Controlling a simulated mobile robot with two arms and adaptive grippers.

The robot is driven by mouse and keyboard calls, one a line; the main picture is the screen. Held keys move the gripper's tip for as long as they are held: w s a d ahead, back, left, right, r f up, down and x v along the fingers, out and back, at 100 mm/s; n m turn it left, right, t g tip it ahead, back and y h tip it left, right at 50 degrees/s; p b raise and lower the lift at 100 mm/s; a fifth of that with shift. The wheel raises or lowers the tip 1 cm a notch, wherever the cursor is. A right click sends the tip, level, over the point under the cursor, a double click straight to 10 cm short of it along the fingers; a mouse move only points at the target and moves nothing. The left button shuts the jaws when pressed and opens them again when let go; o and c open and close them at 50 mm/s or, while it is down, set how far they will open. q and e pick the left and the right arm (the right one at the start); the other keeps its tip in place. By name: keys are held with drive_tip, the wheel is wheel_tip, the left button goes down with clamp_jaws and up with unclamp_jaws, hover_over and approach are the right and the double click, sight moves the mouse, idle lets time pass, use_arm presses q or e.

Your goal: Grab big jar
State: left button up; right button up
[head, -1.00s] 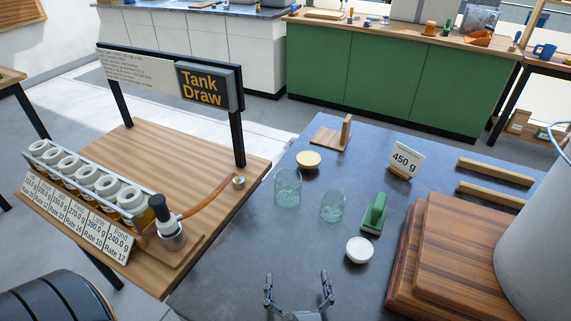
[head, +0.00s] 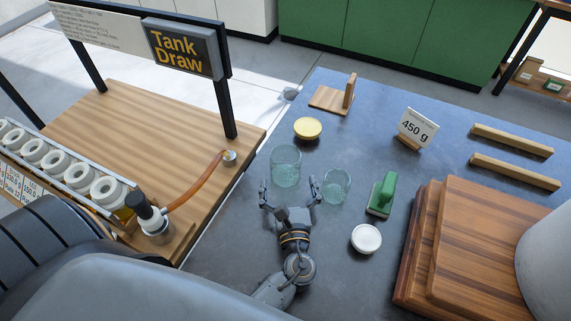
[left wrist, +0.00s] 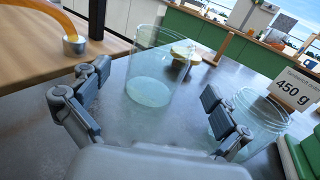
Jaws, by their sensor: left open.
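The big jar (head: 286,167) is a clear greenish glass jar standing upright on the dark table. A smaller glass jar (head: 335,186) stands to its right. My left gripper (head: 289,187) is open and empty, just in front of the big jar, with its fingers spread towards it. In the left wrist view the big jar (left wrist: 152,80) stands ahead, between the two fingers in the picture. The small jar (left wrist: 250,118) is there beyond the right finger. I cannot tell whether the right finger touches the small jar. My right gripper is not in view.
A yellow lid (head: 307,128) lies behind the big jar. A "450 g" sign (head: 416,129) stands behind. The wooden tank stand (head: 150,130) is at left.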

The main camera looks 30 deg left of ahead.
sight(284, 152)
use_arm(q)
drive_tip(key=shift+p+x, duration=0.55)
drive_tip(key=shift+x, duration=2.65)
drive_tip(key=shift+s, duration=0.1)
drive_tip(key=c, duration=1.2)
drive_tip(key=shift+c, duration=0.7)
